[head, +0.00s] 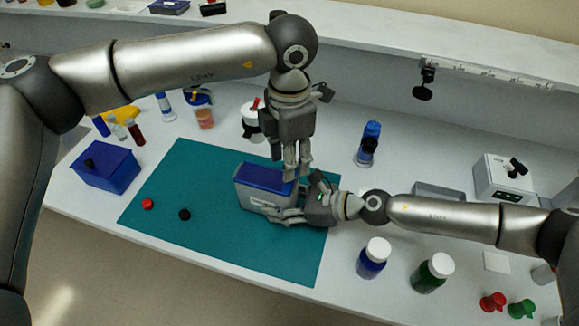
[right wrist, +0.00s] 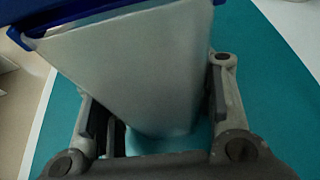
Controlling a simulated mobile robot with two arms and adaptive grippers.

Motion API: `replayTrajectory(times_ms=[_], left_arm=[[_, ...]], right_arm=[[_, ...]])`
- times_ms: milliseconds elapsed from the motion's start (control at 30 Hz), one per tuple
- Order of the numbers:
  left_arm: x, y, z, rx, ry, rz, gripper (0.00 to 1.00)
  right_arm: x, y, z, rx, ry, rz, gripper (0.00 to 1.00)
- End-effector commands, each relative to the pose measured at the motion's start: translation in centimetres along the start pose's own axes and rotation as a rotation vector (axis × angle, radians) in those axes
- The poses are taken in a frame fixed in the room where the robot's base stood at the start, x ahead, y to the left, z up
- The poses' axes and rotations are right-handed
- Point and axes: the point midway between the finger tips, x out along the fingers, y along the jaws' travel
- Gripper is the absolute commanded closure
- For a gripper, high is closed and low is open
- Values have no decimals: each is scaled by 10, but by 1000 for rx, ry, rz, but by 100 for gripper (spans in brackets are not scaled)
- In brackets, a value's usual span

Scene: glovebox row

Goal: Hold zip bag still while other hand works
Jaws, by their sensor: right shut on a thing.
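The zip bag (head: 252,194) stands upright on the teal mat (head: 190,215), grey-white below with a blue band along its top. In the right wrist view the bag (right wrist: 135,75) rises between the fingers of my right gripper (right wrist: 160,115). In the head view my right gripper (head: 290,208) comes in from the right, low on the bag, and is shut on it. My left gripper (head: 294,172) points down at the right end of the blue top. Its fingertips look close together; whether they touch the bag or grip anything is unclear.
A blue box (head: 105,170) stands left of the mat. A blue bottle (head: 372,258) and a green bottle (head: 432,273) stand to its right. The mat's front is clear.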

Motion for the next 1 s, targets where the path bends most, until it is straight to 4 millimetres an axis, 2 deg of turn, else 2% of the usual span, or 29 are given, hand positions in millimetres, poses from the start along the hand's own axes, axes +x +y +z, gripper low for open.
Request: replayTrajectory(times_ms=[33, 200, 600, 900, 1000], left_arm=[[10, -1, -1, 0, 3, -3, 62], [29, 0, 0, 0, 1, -2, 62], [36, 0, 0, 0, -1, -1, 62], [36, 0, 0, 0, -1, -1, 100], [36, 0, 0, 0, -1, -1, 100]], right_arm=[[0, 0, -1, 1, 1, 1, 74], [0, 0, -1, 1, 1, 0, 74], [0, 0, -1, 1, 1, 0, 74], [0, 0, -1, 1, 1, 0, 74], [0, 0, -1, 1, 1, 0, 74]])
